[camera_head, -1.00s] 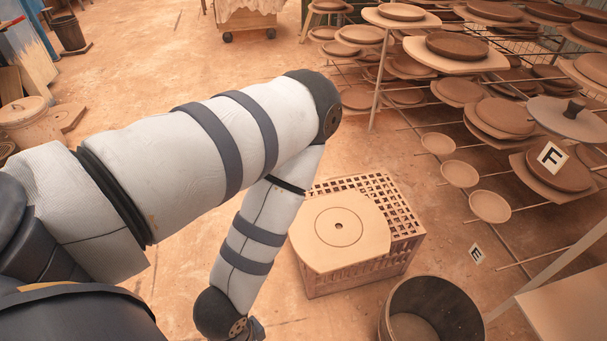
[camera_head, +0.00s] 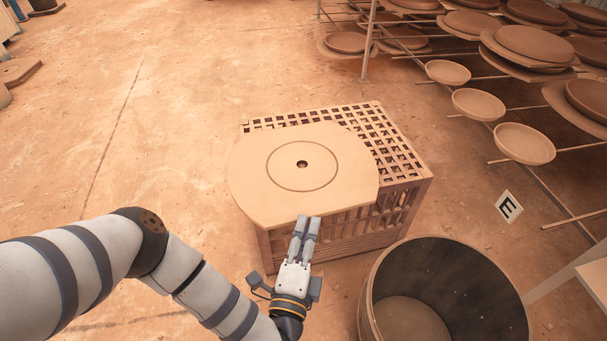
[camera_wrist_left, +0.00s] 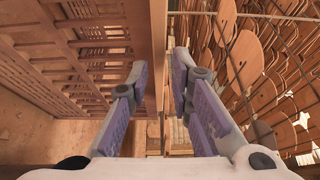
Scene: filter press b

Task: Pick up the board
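The board (camera_head: 330,190) is a flat tan slab with rounded sides, a ring line and a small centre hole. It lies on the lattice crate (camera_head: 405,160), its near edge reaching past the crate's front. My left gripper (camera_head: 305,220) is at the board's near edge, pointing away from me. In the left wrist view the fingers (camera_wrist_left: 162,68) are open, with the board's edge (camera_wrist_left: 158,40) in line with the gap between them. I cannot tell whether they touch it. My right gripper is not in view.
A round open tub (camera_head: 440,255) stands right of the crate, close to it. Racks with round slabs and bowls (camera_head: 525,143) fill the upper right. A card marked E (camera_head: 508,207) is on the right.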

